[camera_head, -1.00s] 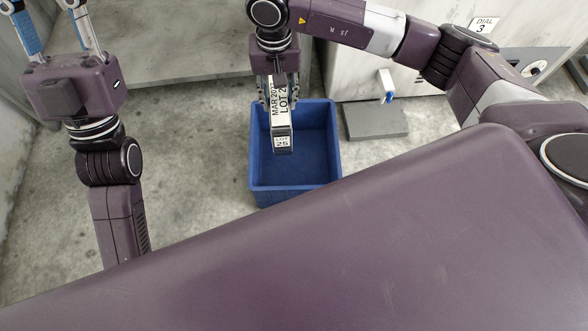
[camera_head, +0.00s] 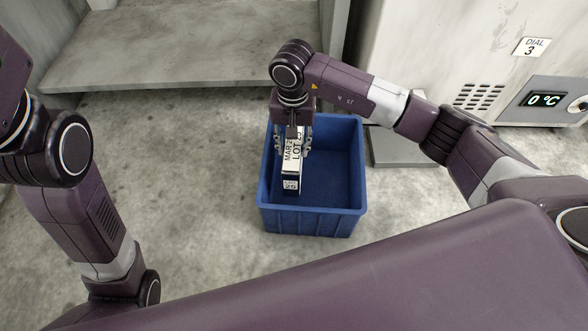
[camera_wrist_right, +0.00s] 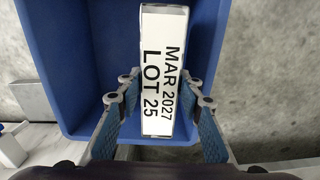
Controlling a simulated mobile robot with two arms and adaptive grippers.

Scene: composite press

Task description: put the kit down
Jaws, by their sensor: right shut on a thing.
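The kit is a white, box-shaped pack (camera_head: 291,167) with black print, "MAR 2027 LOT 25". It also shows in the right wrist view (camera_wrist_right: 163,60). My right gripper (camera_head: 293,143) points down and is shut on the kit, with a finger on each side of it. The kit hangs upright within the opening of a blue bin (camera_head: 312,222), towards its left side. I cannot tell whether its lower end touches the bin floor. The rest of the bin looks empty. My left arm is at the left edge, and its fingers are out of view.
A grey slab (camera_head: 398,152) lies on the floor right of the bin. Behind it stands a pale cabinet (camera_head: 430,60) with a "DIAL 3" label and a display (camera_head: 543,100) reading 0 °C. A grey bench (camera_head: 210,60) is at the back left. The concrete floor (camera_head: 190,180) left of the bin is clear.

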